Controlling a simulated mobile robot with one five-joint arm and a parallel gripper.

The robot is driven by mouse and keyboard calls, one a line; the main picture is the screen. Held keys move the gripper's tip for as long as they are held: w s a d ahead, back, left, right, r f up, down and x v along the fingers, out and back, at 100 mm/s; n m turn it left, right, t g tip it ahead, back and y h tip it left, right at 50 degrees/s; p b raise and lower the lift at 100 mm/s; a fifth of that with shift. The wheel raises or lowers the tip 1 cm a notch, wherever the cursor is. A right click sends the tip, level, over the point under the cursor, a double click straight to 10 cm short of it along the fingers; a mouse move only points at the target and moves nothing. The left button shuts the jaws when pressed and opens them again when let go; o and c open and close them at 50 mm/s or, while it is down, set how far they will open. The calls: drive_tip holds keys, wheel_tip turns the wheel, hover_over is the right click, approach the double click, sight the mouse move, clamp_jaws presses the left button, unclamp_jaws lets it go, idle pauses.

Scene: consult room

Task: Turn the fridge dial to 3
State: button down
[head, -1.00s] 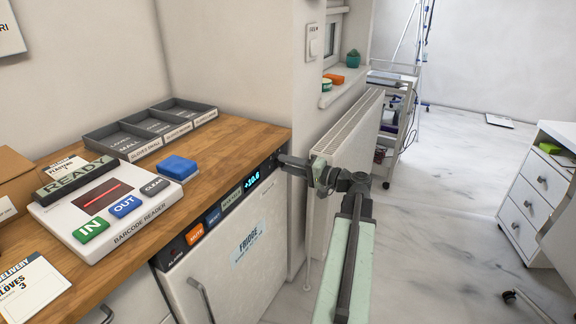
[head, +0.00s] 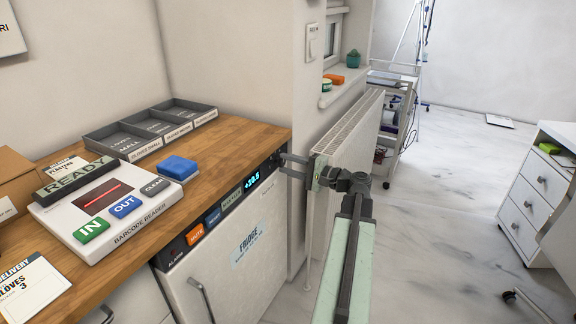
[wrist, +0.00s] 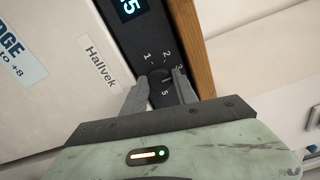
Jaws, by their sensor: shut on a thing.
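The fridge (head: 228,262) is a white front under the wooden counter, with a dark control strip along its top. The dark round dial (wrist: 160,78) sits on that strip, with the marks 1, 2, 3 and 5 showing around it in the wrist view. Its pointer is too dark to make out. My gripper (wrist: 160,86) has one finger on each side of the dial and is shut on it. In the head view my gripper (head: 282,164) reaches the right end of the strip, and its fingers largely hide the dial.
A lit temperature display (head: 252,181) is left of the dial, with several labelled buttons beyond it. The wooden counter (head: 226,142) overhangs close above. A white radiator (head: 352,130) and wall corner stand close behind my gripper. The floor to the right is open.

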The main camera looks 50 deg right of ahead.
drive_tip(key=c, duration=1)
unclamp_jaws()
drive_tip(key=v, duration=0.7)
drive_tip(key=shift+s, duration=0.4)
drive_tip(key=shift+d, duration=0.1)
